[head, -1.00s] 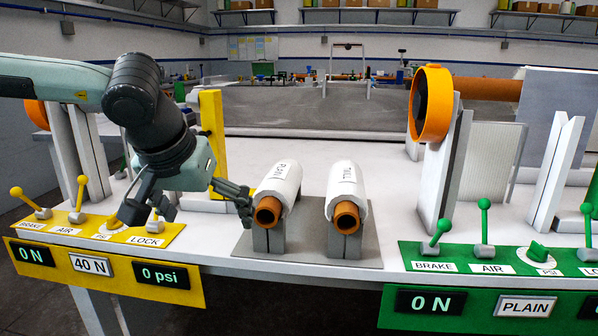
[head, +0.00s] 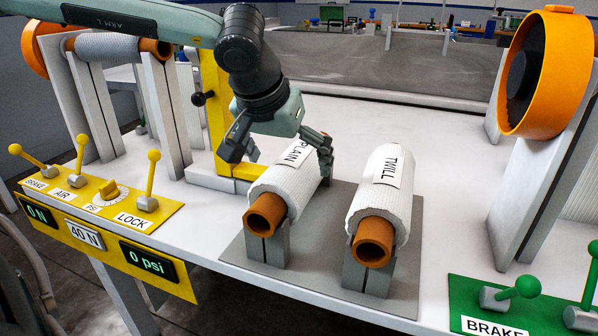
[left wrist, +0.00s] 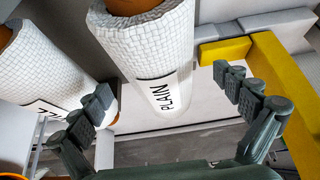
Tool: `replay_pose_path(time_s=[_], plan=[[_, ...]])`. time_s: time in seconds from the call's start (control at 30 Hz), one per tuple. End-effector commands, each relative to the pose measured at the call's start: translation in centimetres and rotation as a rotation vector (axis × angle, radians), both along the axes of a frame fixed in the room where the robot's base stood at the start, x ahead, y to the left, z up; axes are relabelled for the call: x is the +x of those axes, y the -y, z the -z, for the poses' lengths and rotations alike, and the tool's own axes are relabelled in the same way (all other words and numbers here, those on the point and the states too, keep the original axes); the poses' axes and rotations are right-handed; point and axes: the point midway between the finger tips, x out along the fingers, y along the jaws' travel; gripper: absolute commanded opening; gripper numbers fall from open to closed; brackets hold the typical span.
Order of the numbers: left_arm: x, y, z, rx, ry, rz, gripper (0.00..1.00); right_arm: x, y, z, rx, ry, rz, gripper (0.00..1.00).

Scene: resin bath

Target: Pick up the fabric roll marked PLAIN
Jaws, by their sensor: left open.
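The PLAIN roll (head: 283,186) is white fabric on an orange-brown core, lying on a grey cradle with its core end toward me. My left gripper (head: 283,150) is open above the roll's far part, one finger to each side. In the left wrist view the PLAIN roll (left wrist: 158,60) runs between the open fingers of the left gripper (left wrist: 160,90), its label readable. I cannot tell whether either finger touches the fabric. My right gripper is not in view.
The TWILL roll (head: 385,200) lies just right on the same grey base plate (head: 322,250); one finger is in the gap between the rolls. A yellow post (head: 213,110) stands close left. A yellow lever panel (head: 95,212) and a green one (head: 520,308) flank the front edge.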

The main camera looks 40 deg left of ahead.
Motion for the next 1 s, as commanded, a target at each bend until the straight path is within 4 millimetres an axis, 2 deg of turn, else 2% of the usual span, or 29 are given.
replay_pose_path(time_s=[0.3,0.63,1.0], plan=[[2.9,-0.7,3.1,0.001,-0.003,-0.001,1.0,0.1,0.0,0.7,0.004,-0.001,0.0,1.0],[3.2,-0.7,3.5,0.0,0.001,0.0,0.99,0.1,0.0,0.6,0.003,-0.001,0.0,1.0],[3.2,-0.7,3.5,0.0,0.001,0.0,0.53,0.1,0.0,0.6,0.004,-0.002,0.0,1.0]])
